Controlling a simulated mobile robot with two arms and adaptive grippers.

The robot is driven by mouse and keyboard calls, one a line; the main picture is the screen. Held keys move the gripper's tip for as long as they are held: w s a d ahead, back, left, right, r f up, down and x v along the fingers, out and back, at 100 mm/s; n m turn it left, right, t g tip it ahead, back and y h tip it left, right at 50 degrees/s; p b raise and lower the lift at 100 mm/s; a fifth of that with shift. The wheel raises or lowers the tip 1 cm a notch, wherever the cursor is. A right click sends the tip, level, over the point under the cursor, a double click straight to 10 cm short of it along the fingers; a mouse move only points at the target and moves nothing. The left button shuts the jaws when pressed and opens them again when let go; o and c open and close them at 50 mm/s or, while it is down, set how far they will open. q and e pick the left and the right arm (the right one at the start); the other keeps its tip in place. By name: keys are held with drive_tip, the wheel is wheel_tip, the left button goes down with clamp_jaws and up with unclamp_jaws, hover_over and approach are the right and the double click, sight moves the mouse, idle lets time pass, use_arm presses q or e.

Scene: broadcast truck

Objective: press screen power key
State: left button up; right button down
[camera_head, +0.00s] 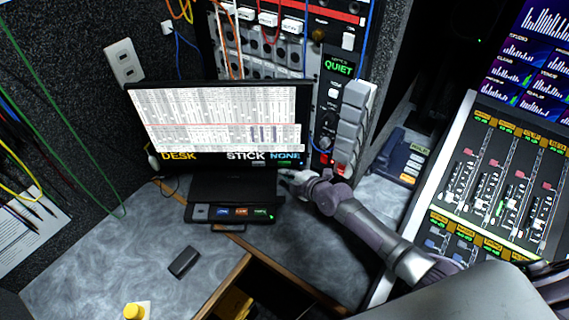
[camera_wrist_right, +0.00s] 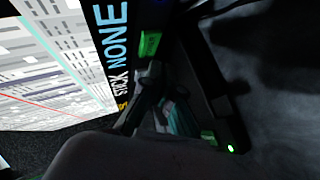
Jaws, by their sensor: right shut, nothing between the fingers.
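The screen (camera_head: 220,118) stands on the desk at the back, lit, with "DESK", "STICK" and "NONE" along its bottom. Small labelled patches (camera_head: 285,162) sit on its lower right bezel. In the right wrist view the screen (camera_wrist_right: 50,60) is at the left, and a green-lit patch (camera_wrist_right: 150,43) shows on its dark edge. I cannot read which is the power key. My right gripper (camera_head: 287,177) is shut and empty, just below the screen's lower right corner. In the wrist view its fingers (camera_wrist_right: 152,108) are dark and partly hidden; contact cannot be told. My left gripper is out of view.
A black key box (camera_head: 235,214) with several lit keys lies before the screen. A small black device (camera_head: 184,261) and a yellow knob (camera_head: 134,311) are on the desk. A rack (camera_head: 335,110) stands behind right, a mixing console (camera_head: 500,180) at the right.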

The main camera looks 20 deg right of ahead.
drive_tip(key=s+p, duration=0.1)
drive_tip(key=s+a+p, duration=0.1)
drive_tip(key=s+p, duration=0.1)
drive_tip(key=shift+s+a+r, duration=0.1)
drive_tip(key=shift+s, duration=0.15)
drive_tip(key=shift+s+a+p, duration=0.2)
drive_tip(key=shift+s+p, duration=0.1)
drive_tip(key=shift+s, duration=0.25)
drive_tip(key=shift+s+a+p, duration=0.15)
drive_tip(key=shift+s+p, duration=0.15)
drive_tip(key=shift+s, duration=0.25)
drive_tip(key=shift+f, duration=0.2)
